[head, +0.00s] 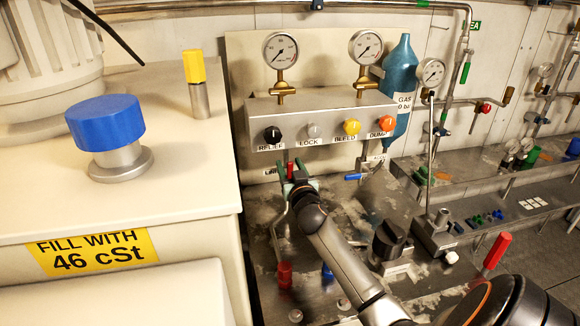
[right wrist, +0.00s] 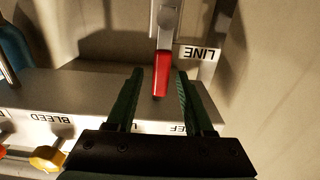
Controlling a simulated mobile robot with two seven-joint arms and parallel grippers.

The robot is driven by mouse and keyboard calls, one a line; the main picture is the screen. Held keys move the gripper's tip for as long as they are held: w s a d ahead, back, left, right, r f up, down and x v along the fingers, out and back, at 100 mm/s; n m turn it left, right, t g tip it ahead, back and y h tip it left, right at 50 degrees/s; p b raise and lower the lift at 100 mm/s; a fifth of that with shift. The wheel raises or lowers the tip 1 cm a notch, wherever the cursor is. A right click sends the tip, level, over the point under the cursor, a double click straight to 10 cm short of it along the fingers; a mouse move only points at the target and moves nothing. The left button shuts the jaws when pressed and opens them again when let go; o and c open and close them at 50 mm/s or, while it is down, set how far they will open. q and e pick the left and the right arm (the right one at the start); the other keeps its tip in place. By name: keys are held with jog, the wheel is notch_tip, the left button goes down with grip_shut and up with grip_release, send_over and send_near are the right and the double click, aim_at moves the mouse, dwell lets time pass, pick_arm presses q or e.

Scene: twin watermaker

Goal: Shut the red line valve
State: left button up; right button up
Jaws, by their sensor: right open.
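The line valve's red lever (right wrist: 162,76) hangs from a grey metal fitting (right wrist: 165,22) beside a white LINE label (right wrist: 198,54) in the right wrist view. My right gripper (right wrist: 160,73) is open. Its two dark green fingers appear on either side of the lever's lower end, with a gap on both sides and no visible contact. In the head view my right gripper (head: 290,170) is just below the gauge panel, and it and the arm mostly hide the valve and its label. My left gripper is not in view.
The grey panel (head: 255,113) with RELIEF, LOCK, BLEED and DUMP knobs is just above my right gripper. A white cabinet (head: 60,205) with a blue cap (head: 105,121) stands to the left. A blue-handled valve (head: 354,177) and a black knob (head: 389,240) are to the right.

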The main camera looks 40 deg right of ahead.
jog(key=shift+c, duration=0.3)
grip_shut()
dwell(1.1)
